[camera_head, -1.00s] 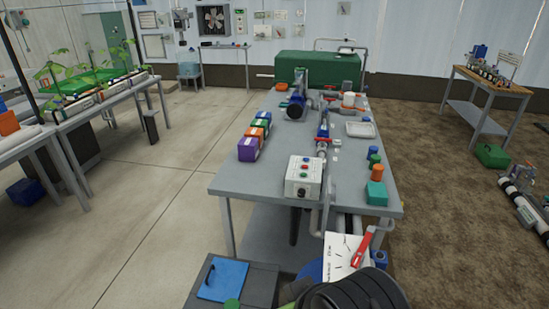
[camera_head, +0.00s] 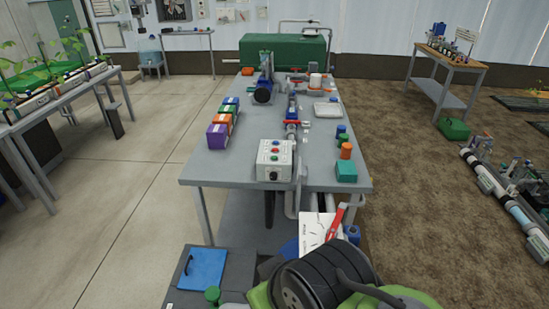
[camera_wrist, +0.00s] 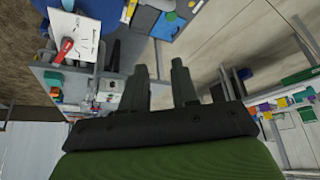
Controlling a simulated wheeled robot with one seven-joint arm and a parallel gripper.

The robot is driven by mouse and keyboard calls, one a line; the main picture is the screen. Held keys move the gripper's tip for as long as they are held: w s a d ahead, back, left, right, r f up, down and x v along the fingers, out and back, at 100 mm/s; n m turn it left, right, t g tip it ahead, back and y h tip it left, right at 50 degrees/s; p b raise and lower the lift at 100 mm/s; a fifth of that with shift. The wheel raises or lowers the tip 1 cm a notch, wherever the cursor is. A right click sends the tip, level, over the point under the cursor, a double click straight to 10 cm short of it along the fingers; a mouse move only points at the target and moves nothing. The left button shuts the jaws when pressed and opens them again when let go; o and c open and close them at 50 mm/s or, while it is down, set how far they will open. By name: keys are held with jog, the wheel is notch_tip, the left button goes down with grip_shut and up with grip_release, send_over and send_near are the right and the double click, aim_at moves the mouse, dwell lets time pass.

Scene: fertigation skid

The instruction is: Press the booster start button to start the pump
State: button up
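The control box (camera_head: 274,160) is pale, with small coloured buttons on top, including a red one and a green one (camera_head: 274,162), and a dark knob on its front. It stands at the near edge of the grey table (camera_head: 225,165). The labels are too small to read, so I cannot tell which is the booster start button. In the wrist view the box (camera_wrist: 112,88) shows upside down, left of my fingers. My gripper (camera_wrist: 160,65) has its two dark fingers apart, with nothing between them. It is apart from the box. In the head view its fingers are not clearly visible.
Several coloured boxes (camera_head: 223,122) line the table's left side. Orange and teal items (camera_head: 346,171) and a white tray (camera_head: 327,110) are on its right. A clipboard with paper and a red tool (camera_head: 334,224) is below the near edge. Open floor lies left.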

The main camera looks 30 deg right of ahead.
grip_shut()
dwell(1.4)
